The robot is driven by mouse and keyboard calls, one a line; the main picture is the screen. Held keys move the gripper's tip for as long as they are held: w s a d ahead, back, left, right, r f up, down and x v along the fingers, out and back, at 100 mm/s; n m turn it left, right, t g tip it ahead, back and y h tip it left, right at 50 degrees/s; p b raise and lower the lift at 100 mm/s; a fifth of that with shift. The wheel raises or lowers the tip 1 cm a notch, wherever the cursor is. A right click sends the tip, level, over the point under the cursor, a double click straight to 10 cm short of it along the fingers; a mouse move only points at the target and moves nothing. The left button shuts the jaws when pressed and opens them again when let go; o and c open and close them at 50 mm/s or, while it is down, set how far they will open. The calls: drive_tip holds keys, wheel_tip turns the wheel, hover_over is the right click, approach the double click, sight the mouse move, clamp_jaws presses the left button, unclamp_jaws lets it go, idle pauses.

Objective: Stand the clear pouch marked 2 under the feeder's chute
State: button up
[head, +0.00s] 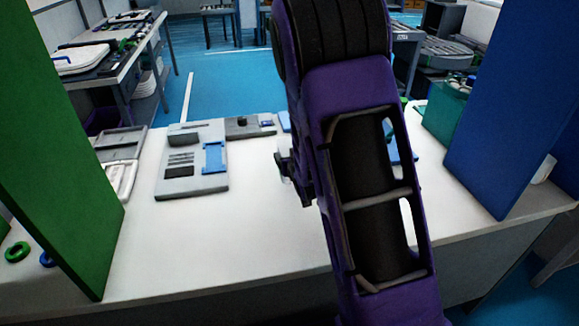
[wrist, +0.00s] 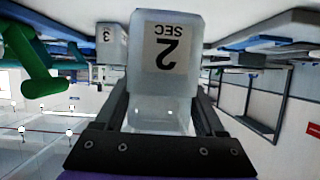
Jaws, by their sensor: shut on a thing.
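The clear pouch marked 2 (wrist: 167,85) fills the middle of the wrist view. Its label reads "2 SEC" and appears upside down there. My gripper (wrist: 160,112) is shut on this pouch, with one dark finger on each side. In the head view my gripper (head: 293,178) is mostly hidden behind my purple arm, above the white table. A second pouch marked 3 (wrist: 109,37) shows behind and to the left in the wrist view. I cannot make out the feeder's chute for certain in either view.
A grey fixture with a blue part (head: 192,172) lies on the white table (head: 225,235). A green panel (head: 60,160) stands at the left and a blue panel (head: 515,110) at the right. A green curved piece (wrist: 35,65) is at the wrist view's left. The table's front middle is clear.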

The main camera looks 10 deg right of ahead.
drive_tip(key=w+d+r+b, duration=0.1)
drive_tip(key=w+d+r, duration=0.2)
drive_tip(key=w+r, duration=0.15)
drive_tip(key=f, duration=0.3)
drive_tip(key=f+b, duration=0.1)
drive_tip(key=f, duration=0.2)
drive_tip(key=w+f, duration=0.1)
drive_tip(key=f, duration=0.2)
drive_tip(key=shift+f+b, duration=0.3)
drive_tip(key=shift+b, duration=0.1)
drive_tip(key=shift+a, duration=0.1)
drive_tip(key=shift+f, duration=0.2)
drive_tip(key=o, duration=1.3)
drive_tip(key=shift+r, duration=0.15)
